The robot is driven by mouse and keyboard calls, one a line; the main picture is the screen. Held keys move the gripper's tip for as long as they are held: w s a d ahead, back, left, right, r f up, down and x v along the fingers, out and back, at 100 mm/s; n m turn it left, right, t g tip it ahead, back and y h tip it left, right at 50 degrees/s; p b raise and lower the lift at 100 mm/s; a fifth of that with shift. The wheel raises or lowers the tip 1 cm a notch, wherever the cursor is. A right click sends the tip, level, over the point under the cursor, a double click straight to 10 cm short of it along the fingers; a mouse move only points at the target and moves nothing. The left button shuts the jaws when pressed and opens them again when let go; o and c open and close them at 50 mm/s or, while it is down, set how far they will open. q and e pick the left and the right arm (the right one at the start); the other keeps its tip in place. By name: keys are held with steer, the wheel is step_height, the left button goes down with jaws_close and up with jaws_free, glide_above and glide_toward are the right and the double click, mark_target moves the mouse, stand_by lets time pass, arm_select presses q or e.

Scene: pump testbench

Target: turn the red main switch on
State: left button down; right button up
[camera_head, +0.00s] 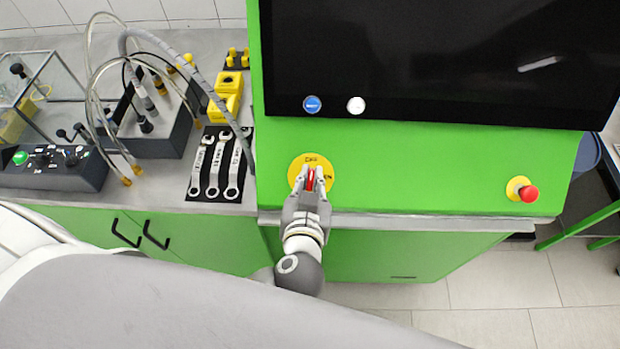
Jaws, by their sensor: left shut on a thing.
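The red main switch (310,180) sits on a round yellow plate (312,160) on the green cabinet's sloped panel. My left gripper (310,184) is at the switch, with its fingers on either side of the red handle, shut on it. The fingers and palm hide part of the handle and the lower part of the plate. The lettering on the plate is too small to read. My right gripper is not in the view.
A red emergency button (529,193) on a yellow base is at the panel's right. A dark screen (440,60) is above, with a blue button (312,104) and a white button (356,105). Wrenches (215,165), hoses and a control box (50,168) lie on the left bench.

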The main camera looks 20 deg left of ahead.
arm_select(q)
steer(key=shift+a+r+m+h+p, duration=0.1)
steer(key=shift+r+m+h+p, duration=0.15)
steer(key=shift+m+p, duration=0.55)
steer(key=m+h+p, duration=0.1)
steer(key=m+p, duration=0.2)
steer(key=m+h+p, duration=0.1)
steer(key=m+p, duration=0.2)
steer(key=m, duration=0.1)
steer(key=shift+m+g+h, duration=0.3)
steer(key=shift+h, duration=0.05)
steer(key=shift+w+m+h+p, duration=0.1)
steer(key=shift+m+h+p, duration=0.2)
steer(key=shift+m+p, duration=0.6)
steer(key=m+g, duration=0.1)
steer(key=m, duration=0.2)
steer(key=shift+f+h, duration=0.2)
steer(key=shift+h, duration=0.2)
steer(key=m+g, duration=0.1)
steer(key=m, duration=0.2)
steer(key=shift+f, duration=0.1)
steer(key=shift+m+g+h, duration=0.3)
steer(key=shift+m, duration=0.3)
steer(key=shift+f, duration=0.15)
steer(key=c, duration=1.6)
jaws_free()
steer(key=shift+o, duration=0.6)
steer(key=shift+w+d, duration=0.1)
steer(key=shift+d, duration=0.15)
